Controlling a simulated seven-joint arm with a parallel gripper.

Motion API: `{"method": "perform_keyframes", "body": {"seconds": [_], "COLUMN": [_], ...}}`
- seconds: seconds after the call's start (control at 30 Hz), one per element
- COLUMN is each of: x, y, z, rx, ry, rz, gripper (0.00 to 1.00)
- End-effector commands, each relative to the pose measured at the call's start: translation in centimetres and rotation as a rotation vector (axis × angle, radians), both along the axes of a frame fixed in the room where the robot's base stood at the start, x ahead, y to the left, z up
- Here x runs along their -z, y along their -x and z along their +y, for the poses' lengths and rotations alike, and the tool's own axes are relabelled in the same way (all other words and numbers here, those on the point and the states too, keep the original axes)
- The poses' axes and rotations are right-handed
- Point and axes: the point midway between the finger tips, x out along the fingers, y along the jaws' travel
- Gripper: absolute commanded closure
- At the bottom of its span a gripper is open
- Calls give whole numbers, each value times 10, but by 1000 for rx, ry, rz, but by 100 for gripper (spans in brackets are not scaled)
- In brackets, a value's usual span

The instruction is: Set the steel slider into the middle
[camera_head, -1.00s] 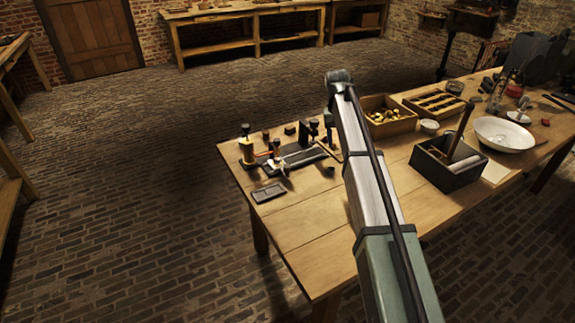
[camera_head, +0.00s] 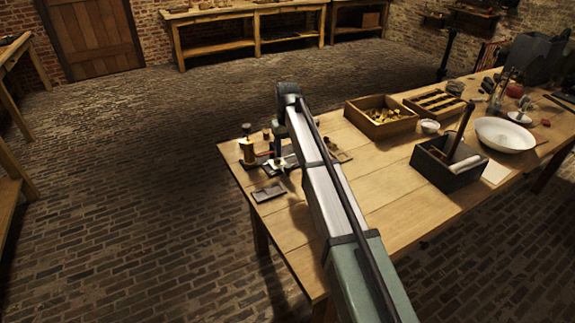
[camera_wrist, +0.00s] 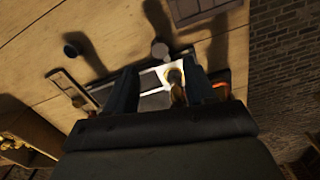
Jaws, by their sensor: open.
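My gripper (camera_wrist: 160,67) is open, its two fingers pointing down over a dark flat base (camera_wrist: 152,101). In the wrist view a bright pale patch with a brass ring (camera_wrist: 174,75) shows between the fingers, close to the right one. I cannot tell whether a finger touches anything. A grey round knob (camera_wrist: 160,49) stands just beyond the fingertips. I cannot single out the steel slider for certain; it may be the bright piece or be hidden by the fingers.
A brass post with a black knob (camera_head: 246,148) stands at the table's left edge. To the right are a wooden box of brass parts (camera_head: 381,117) and a dark open box (camera_head: 448,168).

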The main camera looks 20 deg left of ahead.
Motion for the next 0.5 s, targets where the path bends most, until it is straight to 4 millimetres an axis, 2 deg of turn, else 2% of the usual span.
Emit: {"method": "perform_keyframes", "body": {"seconds": [0.03, 0.2, 0.5], "x": [11, 39, 68], "y": [1, 1, 0], "z": [-1, -1, 0], "rx": [0, 1, 1], "ry": [1, 1, 1], "rz": [2, 2, 1], "gripper": [45, 45, 45]}}
